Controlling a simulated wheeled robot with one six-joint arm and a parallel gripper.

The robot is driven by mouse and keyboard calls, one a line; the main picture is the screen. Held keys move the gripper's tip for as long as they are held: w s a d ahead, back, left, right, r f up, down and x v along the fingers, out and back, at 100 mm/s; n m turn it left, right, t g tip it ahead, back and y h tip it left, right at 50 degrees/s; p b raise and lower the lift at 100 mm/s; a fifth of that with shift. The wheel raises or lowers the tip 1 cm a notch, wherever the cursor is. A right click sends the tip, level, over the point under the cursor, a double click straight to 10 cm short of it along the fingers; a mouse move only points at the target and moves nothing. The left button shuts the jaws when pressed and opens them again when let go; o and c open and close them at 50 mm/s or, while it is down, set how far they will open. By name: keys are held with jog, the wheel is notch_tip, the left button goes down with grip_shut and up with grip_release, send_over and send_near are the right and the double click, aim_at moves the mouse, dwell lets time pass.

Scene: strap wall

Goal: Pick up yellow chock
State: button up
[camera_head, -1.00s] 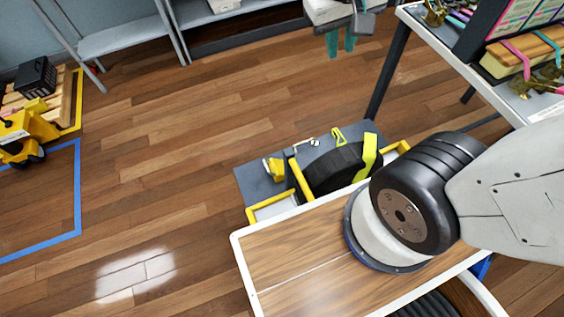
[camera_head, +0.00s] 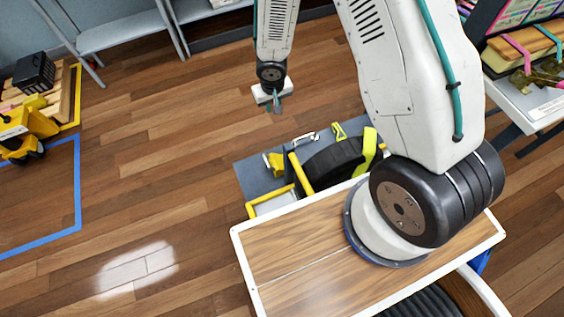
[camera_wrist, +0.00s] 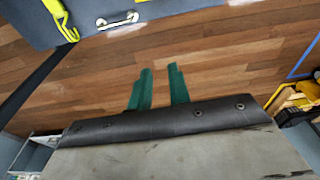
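The yellow chock (camera_head: 274,163) appears to be the small yellow block on the left part of the grey mat (camera_head: 247,180) in the head view. In the wrist view I cannot make it out clearly. My gripper (camera_head: 275,106) hangs above the floor, beyond the mat in the head view and apart from the chock. In the wrist view, the two teal fingers of my gripper (camera_wrist: 160,69) stand apart with only floor showing between them. Nothing is held.
A table (camera_head: 535,100) stands at right, a yellow toy vehicle (camera_head: 28,125) at left. Open floor lies left of the mat.

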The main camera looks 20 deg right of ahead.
aim_at(266, 160)
jog(key=s+a+f, duration=0.1)
jog(key=s+f, duration=0.1)
jog(key=f, duration=0.3)
jog(key=s+a+f+g+y, duration=0.1)
jog(key=s+a+f, duration=0.1)
jog(key=f, duration=0.3)
jog(key=s+a+f+g+y, duration=0.1)
jog(key=s+a+f, duration=0.1)
jog(key=s+f, duration=0.1)
jog(key=shift+s+a+f, duration=0.1)
jog(key=shift+a+f, duration=0.15)
jog(key=shift+f, duration=0.65)
jog(key=shift+a+f, duration=0.2)
jog(key=shift+f, duration=0.85)
jog(key=shift+a+f, duration=0.25)
jog(key=shift+f, duration=0.75)
jog(key=shift+a+f, duration=0.2)
jog(key=shift+f, duration=0.85)
jog(key=shift+c, duration=0.3)
grip_shut()
